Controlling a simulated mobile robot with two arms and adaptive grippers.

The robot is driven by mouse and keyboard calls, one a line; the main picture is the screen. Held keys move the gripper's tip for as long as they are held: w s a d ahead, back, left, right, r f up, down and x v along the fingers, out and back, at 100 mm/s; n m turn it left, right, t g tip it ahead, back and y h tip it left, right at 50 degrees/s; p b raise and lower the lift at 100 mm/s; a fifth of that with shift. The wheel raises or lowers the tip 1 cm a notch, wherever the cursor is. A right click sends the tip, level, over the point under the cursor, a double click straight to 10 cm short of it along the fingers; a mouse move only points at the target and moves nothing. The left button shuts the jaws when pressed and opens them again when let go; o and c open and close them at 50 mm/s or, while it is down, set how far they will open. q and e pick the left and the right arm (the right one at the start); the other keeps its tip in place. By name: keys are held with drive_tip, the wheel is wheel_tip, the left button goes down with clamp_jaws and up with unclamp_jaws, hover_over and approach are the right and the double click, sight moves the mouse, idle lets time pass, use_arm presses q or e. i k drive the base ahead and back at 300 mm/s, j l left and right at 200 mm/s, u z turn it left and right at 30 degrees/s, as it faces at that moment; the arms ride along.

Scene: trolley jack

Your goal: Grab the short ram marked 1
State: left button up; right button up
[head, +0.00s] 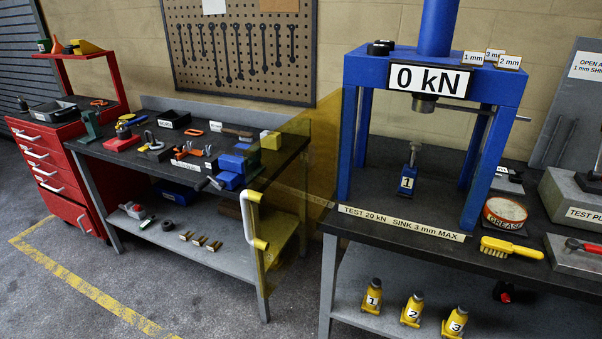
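A small yellow ram marked 1 (372,297) stands on the lower shelf of the press bench, at the left of a row. Beside it to the right stand similar yellow rams marked 2 (412,310) and 3 (455,323). A blue ram, also marked 1 (408,180), stands upright on the bench inside the blue press frame, below the press head (424,103) with a gap between them. Neither of my grippers shows in the head view.
The blue press (435,65) reads 0 kN. A grease tin (504,212) and yellow brush (510,248) lie right of it. A translucent yellow guard (312,165) stands between the benches. A left bench (190,150) holds tools. Grey floor (180,290) is clear in front.

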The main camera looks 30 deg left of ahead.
sight(405, 189)
drive_tip(key=k+j+z, duration=0.1)
drive_tip(key=j+z, duration=0.35)
drive_tip(key=j, duration=1.75)
